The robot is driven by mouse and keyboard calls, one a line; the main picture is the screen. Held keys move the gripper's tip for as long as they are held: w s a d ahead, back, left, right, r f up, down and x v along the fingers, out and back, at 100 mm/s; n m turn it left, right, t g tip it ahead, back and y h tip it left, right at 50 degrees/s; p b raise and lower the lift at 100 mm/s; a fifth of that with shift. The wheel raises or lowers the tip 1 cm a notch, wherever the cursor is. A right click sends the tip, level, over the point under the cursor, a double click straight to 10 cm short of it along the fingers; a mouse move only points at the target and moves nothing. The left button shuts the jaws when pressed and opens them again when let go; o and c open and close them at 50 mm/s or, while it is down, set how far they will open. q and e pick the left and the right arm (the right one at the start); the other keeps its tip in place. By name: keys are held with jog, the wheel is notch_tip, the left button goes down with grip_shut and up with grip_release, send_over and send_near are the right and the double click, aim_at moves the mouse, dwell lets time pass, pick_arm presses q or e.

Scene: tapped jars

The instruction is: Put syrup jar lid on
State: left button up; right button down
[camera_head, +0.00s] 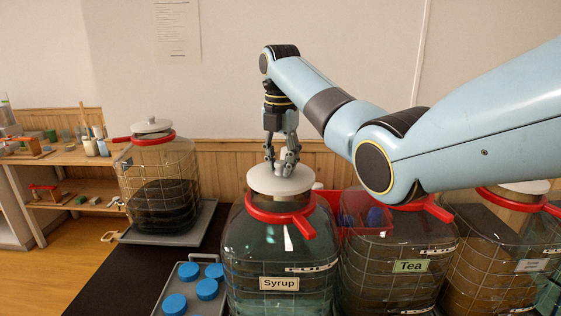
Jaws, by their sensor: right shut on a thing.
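The syrup jar (278,252) stands in the middle foreground, a large clear jar with a "Syrup" label and a red collar with a handle around its neck. The white round lid (262,181) is at the jar's mouth, just above the red collar; I cannot tell whether it is fully seated. My right gripper (283,168) points down from above and is shut on the lid's knob, which its fingers partly hide. My left gripper does not show.
The tea jar (400,265) stands close on the right, under my right arm, with another jar (505,255) beyond it. A red bin (350,212) is behind. A grey tray (167,303) with several blue caps (207,289) lies left. A lidded dark jar (160,185) stands farther left.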

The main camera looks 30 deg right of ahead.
jog(key=shift+w+f, duration=0.1)
jog(key=shift+f, duration=0.85)
dwell(0.4)
dwell(0.5)
jog(key=c, duration=0.9)
grip_release()
jog(key=shift+r, duration=0.1)
notch_tip(320, 180, up, 7)
jog(key=shift+a+r, duration=0.1)
jog(key=shift+r, duration=0.05)
